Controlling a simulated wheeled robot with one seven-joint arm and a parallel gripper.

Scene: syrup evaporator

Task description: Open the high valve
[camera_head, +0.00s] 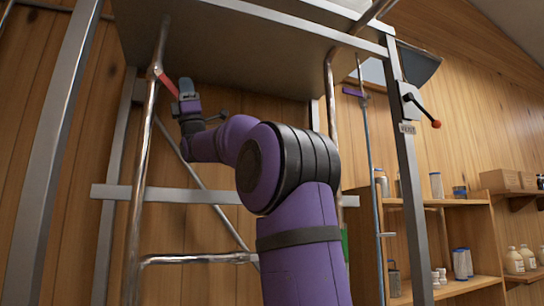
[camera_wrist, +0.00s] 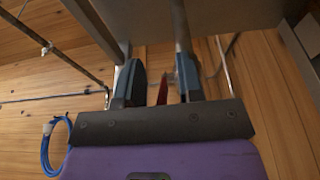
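The high valve's red handle (camera_head: 168,86) sticks out from a joint on the vertical metal pipe (camera_head: 149,110), under the large metal pan at upper left. It slants down to the right toward my gripper (camera_head: 186,88). In the wrist view my gripper (camera_wrist: 159,80) is open, with its two dark fingers spread apart. The red handle (camera_wrist: 163,91) shows between the fingers, with a visible gap on each side. I see no firm contact. The handle's far end and the valve body are partly hidden in the wrist view.
The metal pan (camera_head: 250,45) hangs above my arm. A frame post (camera_head: 410,190) carries a lever with a red knob (camera_head: 436,124). A purple handle (camera_head: 354,92) sits on a thin pipe. Wooden shelves (camera_head: 450,202) with jars stand at right.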

